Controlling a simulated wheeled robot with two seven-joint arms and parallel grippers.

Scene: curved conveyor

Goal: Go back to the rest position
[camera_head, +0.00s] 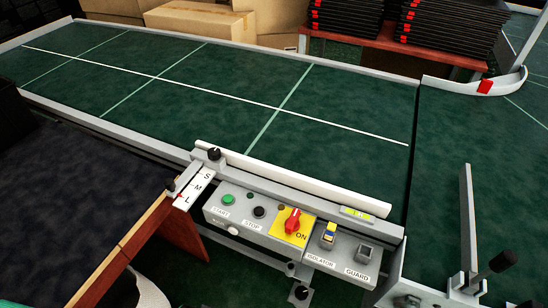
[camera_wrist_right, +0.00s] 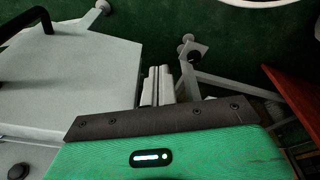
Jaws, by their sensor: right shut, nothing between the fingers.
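My right gripper (camera_wrist_right: 157,86) shows in the right wrist view as two pale grey fingers side by side. They are shut together with nothing between them. They point over a dark green floor, clear of the grey frame legs beside them. Neither gripper shows in the head view. My left gripper is out of sight.
A green conveyor (camera_head: 180,75) curves away on the right. On its near side is a control panel (camera_head: 250,212) with a red rotary switch (camera_head: 292,222). A dark-topped table (camera_head: 70,210) stands at the left. Cardboard boxes (camera_head: 200,20) and stacked black trays (camera_head: 455,32) stand behind.

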